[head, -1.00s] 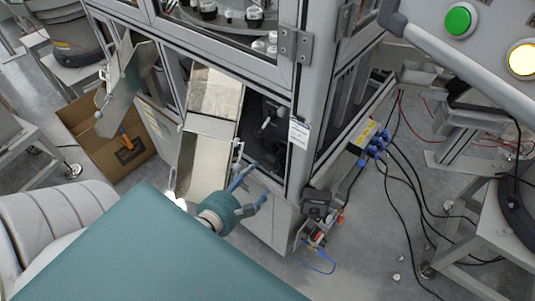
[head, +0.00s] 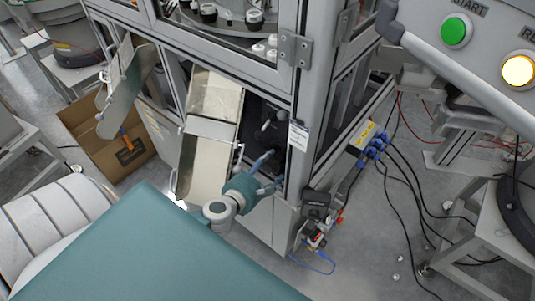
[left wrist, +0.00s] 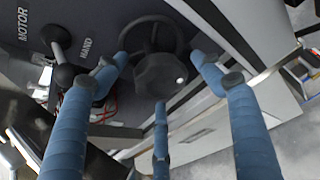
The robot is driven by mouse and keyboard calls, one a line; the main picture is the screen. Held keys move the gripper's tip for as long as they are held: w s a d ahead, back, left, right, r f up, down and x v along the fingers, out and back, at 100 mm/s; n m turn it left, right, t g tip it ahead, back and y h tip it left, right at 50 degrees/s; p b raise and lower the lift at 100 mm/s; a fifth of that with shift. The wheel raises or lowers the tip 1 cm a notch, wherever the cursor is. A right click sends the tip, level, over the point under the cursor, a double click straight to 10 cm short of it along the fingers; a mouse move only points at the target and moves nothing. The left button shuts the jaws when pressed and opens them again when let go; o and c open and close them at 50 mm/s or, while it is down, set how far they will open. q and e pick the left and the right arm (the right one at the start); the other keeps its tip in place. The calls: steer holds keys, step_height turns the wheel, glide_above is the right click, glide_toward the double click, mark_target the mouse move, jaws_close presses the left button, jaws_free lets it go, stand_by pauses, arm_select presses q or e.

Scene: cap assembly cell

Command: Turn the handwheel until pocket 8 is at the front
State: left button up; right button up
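The handwheel (left wrist: 150,32) shows in the left wrist view as a dark wheel with a round, faceted black part (left wrist: 160,75) in front of it. My left gripper (left wrist: 160,82) has its blue fingers spread around that part; I cannot tell whether they touch it. In the head view my left gripper (head: 268,172) reaches into the dark opening in the front of the cabinet. The rotary plate (head: 228,24) with its pockets sits behind the window above; no pocket number is readable. My right gripper is out of view.
A lever (left wrist: 62,52) with ball ends stands left of the wheel, by the words MOTOR and HAND. A metal chute (head: 210,130) is left of the opening. A cardboard box (head: 120,160) stands on the floor. The panel has a green button (head: 456,31).

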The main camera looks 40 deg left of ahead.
arm_select(q)
steer(key=c, duration=0.8)
